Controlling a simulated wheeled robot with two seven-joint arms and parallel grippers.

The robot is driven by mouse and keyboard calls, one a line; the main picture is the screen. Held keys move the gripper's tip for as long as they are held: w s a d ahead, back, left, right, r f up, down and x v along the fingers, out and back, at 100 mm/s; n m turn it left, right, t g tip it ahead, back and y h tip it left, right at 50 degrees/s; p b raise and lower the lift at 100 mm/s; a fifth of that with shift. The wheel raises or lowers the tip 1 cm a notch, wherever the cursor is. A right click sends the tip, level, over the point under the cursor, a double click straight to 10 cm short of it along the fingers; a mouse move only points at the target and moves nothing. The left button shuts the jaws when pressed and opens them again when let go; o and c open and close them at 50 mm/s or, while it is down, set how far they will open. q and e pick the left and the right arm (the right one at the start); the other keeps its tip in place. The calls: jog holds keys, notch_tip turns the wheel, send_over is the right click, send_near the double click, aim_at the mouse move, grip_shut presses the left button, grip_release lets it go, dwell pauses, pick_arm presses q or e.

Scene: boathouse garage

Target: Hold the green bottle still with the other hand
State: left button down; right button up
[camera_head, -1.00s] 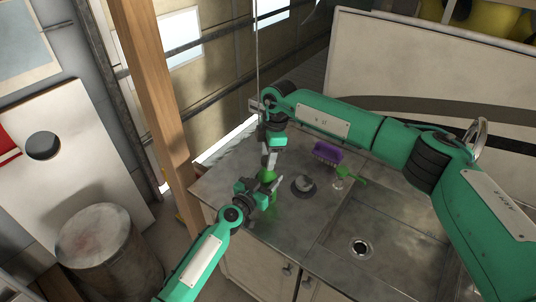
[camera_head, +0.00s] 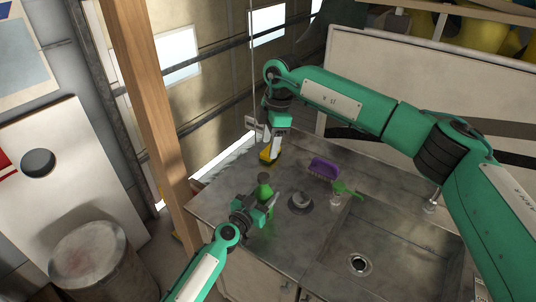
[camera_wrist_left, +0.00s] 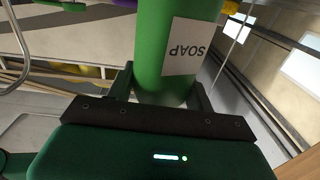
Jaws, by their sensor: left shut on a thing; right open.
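The green bottle (camera_head: 264,190) stands at the left part of the metal counter. In the left wrist view the green bottle (camera_wrist_left: 178,45) carries a white label reading SOAP, upside down in the picture. My left gripper (camera_head: 262,205) is shut on it, with a finger on each side of its body. My right gripper (camera_head: 274,146) is open, above and behind the bottle and apart from it. A yellow thing (camera_head: 269,156) shows just below the right gripper; I cannot tell whether they touch.
The metal counter (camera_head: 222,191) holds a purple brush (camera_head: 324,168), a small green-headed item (camera_head: 346,189) and a round grey fitting (camera_head: 300,202) right of the bottle. The sink basin (camera_head: 395,245) is at the front right. A wooden post (camera_head: 150,120) stands at the left.

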jog(key=shift+d+r, duration=0.1)
jog(key=shift+r, duration=0.4)
pick_arm(q)
jog(key=shift+c, duration=2.4)
grip_release()
jog(key=b+v, duration=0.1)
jog(key=v, duration=1.2)
jog(key=shift+s+a, duration=0.3)
pick_arm(e)
jog(key=shift+f, duration=0.6)
pick_arm(q)
jog(key=shift+f, duration=0.1)
